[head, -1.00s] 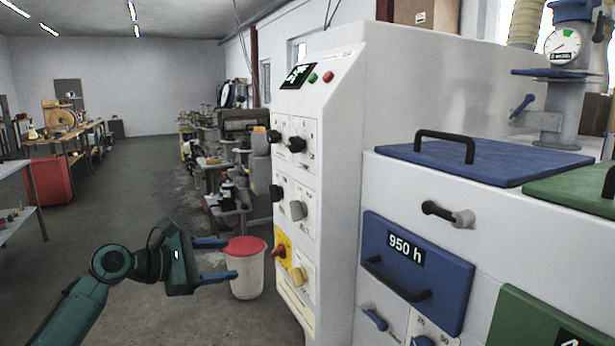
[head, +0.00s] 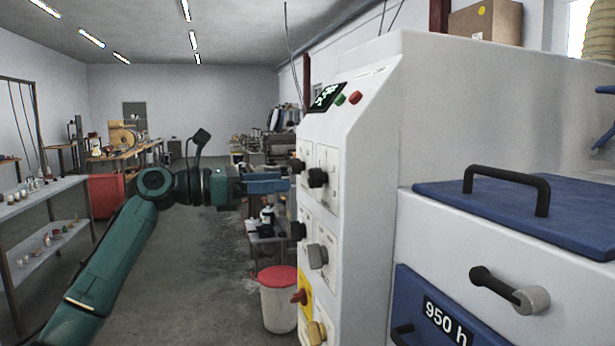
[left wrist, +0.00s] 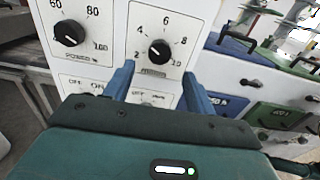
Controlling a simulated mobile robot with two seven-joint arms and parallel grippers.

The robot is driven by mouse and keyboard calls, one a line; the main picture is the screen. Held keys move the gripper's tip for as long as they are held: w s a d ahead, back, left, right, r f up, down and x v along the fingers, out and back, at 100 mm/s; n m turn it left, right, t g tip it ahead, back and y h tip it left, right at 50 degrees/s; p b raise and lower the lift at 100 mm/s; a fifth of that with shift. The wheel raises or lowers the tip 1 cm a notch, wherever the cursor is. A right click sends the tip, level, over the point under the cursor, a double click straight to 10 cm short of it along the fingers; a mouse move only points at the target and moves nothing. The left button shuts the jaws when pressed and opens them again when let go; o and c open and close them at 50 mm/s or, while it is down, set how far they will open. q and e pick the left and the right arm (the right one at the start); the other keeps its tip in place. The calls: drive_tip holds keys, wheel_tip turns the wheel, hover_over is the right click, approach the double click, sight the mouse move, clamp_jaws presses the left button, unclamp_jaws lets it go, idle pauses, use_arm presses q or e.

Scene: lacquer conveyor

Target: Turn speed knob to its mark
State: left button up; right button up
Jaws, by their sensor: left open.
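The left wrist view shows a black knob (left wrist: 160,52) with a dial from 2 to 10. The small label under it is too blurred to read, so I cannot be sure it is the speed knob. In the head view it appears to be the upper black knob (head: 318,177) nearer me on the white panel. My left gripper (left wrist: 159,72) is open and empty; its blue fingers point at the panel, either side of and just below that knob. In the head view, the gripper (head: 285,181) is close to the panel face. Whether it touches is unclear. My right gripper is out of view.
A second black knob (left wrist: 68,33), marked power, is to the left. A red-lidded bin (head: 278,305) stands beside the machine. Floor to the left is clear.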

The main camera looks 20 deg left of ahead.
sight(310, 179)
use_arm(q)
drive_tip(key=p+x, duration=0.1)
drive_tip(key=x, duration=0.6)
drive_tip(key=shift+c, duration=0.6)
drive_tip(key=c, duration=0.9)
